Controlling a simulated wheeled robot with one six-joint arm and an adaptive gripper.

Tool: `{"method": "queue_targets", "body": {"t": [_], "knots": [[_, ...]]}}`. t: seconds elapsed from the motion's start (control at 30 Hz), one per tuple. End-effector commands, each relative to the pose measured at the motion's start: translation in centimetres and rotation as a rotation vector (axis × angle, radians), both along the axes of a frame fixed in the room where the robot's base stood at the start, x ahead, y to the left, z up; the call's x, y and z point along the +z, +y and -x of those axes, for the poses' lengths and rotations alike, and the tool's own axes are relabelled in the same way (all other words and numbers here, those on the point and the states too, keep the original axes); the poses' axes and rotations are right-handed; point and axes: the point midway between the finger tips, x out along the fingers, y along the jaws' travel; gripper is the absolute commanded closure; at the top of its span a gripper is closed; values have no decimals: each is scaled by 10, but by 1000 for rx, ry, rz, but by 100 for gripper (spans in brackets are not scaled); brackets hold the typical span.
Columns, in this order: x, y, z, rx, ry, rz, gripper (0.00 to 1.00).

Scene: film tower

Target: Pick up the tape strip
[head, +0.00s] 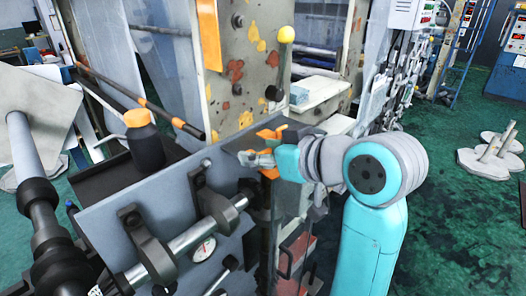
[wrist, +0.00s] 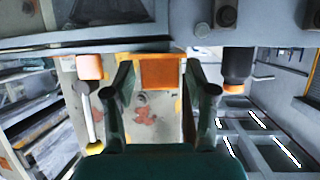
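An orange patch (wrist: 162,72), which looks like the tape strip, shows between my two dark fingertips in the wrist view. I cannot tell whether it touches them. My gripper (wrist: 159,70) has its fingers spread apart, with a wide gap between them. In the head view my gripper (head: 257,159) points left over the machine's grey top plate. Orange pieces (head: 270,133) show just behind and below it there, partly hidden by the fingers. Which of these is the strip seen in the wrist view is not clear.
A dark bottle with an orange cap (head: 145,135) stands on a dark tray to the left. A yellow ball knob (head: 286,34) on a rod rises behind my gripper. A rust-spotted panel (head: 262,65) stands behind. Rollers and a gauge (head: 203,249) are in front.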

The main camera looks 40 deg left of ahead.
Motion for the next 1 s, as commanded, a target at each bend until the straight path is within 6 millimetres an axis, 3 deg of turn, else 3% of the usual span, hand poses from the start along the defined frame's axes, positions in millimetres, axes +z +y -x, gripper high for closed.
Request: {"method": "queue_targets", "body": {"t": [0.27,0.43,1.0], "knots": [[0,0,0,0,0,0,38],[4,-10,1,-1,-2,-1,38],[42,-99,18,-3,-2,-2,38]]}}
